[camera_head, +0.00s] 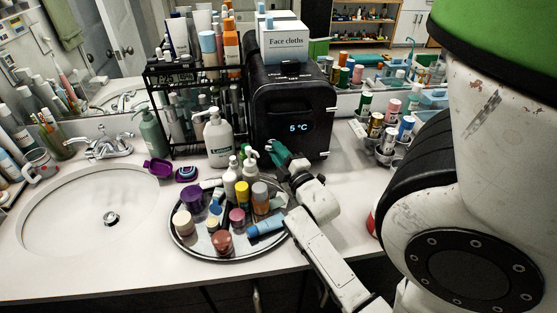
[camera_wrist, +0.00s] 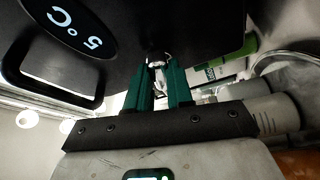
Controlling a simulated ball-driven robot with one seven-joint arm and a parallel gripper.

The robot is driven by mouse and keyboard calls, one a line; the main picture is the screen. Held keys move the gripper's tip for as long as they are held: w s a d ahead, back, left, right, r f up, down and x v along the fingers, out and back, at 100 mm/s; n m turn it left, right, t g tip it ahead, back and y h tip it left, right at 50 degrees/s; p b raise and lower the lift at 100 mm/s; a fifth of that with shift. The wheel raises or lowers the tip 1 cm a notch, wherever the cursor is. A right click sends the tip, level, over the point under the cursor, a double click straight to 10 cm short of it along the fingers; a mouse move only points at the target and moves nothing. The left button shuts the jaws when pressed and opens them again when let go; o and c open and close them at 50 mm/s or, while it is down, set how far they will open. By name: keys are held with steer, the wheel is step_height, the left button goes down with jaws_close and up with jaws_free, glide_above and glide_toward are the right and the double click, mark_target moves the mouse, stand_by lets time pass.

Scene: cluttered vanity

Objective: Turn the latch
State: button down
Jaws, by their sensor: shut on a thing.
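The black mini fridge (camera_head: 291,113) stands on the counter with a lit "5 °C" display, and its dark front fills the top of the wrist view (camera_wrist: 125,40). My gripper (camera_head: 274,148) is at the fridge's lower left front edge. In the wrist view, its two teal fingers (camera_wrist: 160,75) are close together against the fridge's edge. They are shut on a small pale metallic piece, which looks like the latch (camera_wrist: 157,62). Most of the latch is hidden between the fingertips. In the head view my gripper hides it.
A round mirrored tray (camera_head: 182,246) with several bottles and jars lies in front, partly beneath my arm. A white pump bottle (camera_head: 218,138) and a black rack (camera_head: 174,122) stand left of the fridge. A face cloths box (camera_head: 284,42) sits on top. Bare counter (camera_head: 345,195) lies right.

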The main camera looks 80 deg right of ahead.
steer(key=m+h+b, duration=0.1)
steer(key=m+b, duration=0.2)
steer(key=b, duration=0.1)
steer(key=shift+f+m+h, duration=0.3)
steer(key=shift+m+h, duration=0.1)
steer(key=shift+r, duration=0.1)
steer(key=c, duration=1)
jaws_free()
steer(key=shift+d, duration=0.1)
steer(key=s+a+b, duration=0.2)
steer(key=s+a, duration=0.6)
steer(key=a, duration=0.4)
steer(key=shift+s+a+f+b, duration=0.15)
steer(key=shift+a+f+b, duration=0.05)
steer(key=shift+f+b, duration=0.15)
